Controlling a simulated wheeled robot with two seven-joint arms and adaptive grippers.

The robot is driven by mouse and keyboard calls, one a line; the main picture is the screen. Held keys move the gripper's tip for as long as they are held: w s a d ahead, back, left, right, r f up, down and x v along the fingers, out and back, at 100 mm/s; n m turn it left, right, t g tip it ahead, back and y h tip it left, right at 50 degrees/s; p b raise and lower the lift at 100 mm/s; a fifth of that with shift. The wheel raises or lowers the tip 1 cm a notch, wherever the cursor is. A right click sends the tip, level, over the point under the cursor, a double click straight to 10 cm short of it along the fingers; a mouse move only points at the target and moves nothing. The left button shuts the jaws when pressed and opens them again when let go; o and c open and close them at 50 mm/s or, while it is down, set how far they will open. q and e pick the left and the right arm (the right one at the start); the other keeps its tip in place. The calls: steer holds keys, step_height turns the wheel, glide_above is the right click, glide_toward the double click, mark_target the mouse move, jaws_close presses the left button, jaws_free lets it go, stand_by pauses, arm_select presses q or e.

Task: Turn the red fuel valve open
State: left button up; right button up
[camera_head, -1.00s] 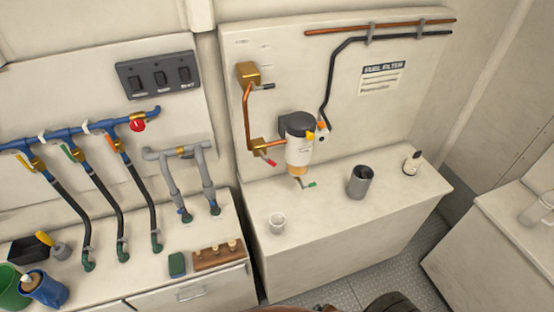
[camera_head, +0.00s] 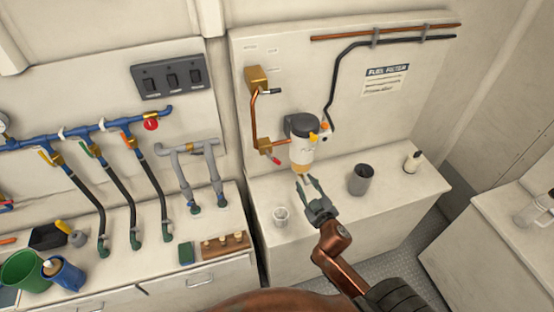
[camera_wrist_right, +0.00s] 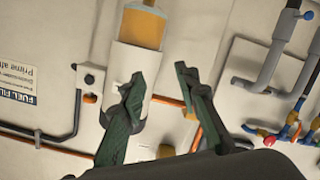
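The fuel valve is a brass body (camera_head: 264,146) at the lower end of a copper pipe on the wall panel. Its small red lever (camera_head: 276,161) angles down to the right. The white fuel filter (camera_head: 302,152) with an amber bowl hangs just right of it. My right gripper (camera_head: 308,180) is open and empty below the filter, to the lower right of the lever and apart from it. In the wrist view the open fingers (camera_wrist_right: 158,74) overlap the filter (camera_wrist_right: 130,70); I cannot make out the red lever there. My left gripper is not in view.
A grey cup (camera_head: 360,180), a small white cup (camera_head: 281,216) and a bottle (camera_head: 412,162) stand on the bench (camera_head: 385,215). At left is a blue manifold (camera_head: 80,131) with a red knob (camera_head: 151,124). A second brass valve (camera_head: 257,77) sits above.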

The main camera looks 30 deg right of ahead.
mark_target(278, 163)
steer(key=shift+w+a+r+n+t+y+p, duration=0.2)
steer(key=shift+w+a+r+n+t+y, duration=0.4)
steer(key=shift+w, duration=1.5)
steer(key=shift+w+a+r+n+t+y+p, duration=0.3)
steer(key=shift+w+a+r+n+y, duration=0.65)
steer(key=shift+w, duration=1.1)
steer(key=shift+w+a+r+n+t+y+p, duration=0.1)
steer(key=shift+w+a+r+n+t+y, duration=0.7)
steer(key=shift+w, duration=1.3)
steer(key=shift+a+f+g, duration=0.3)
steer(key=shift+f, duration=0.1)
steer(key=shift+c, duration=0.7)
jaws_close()
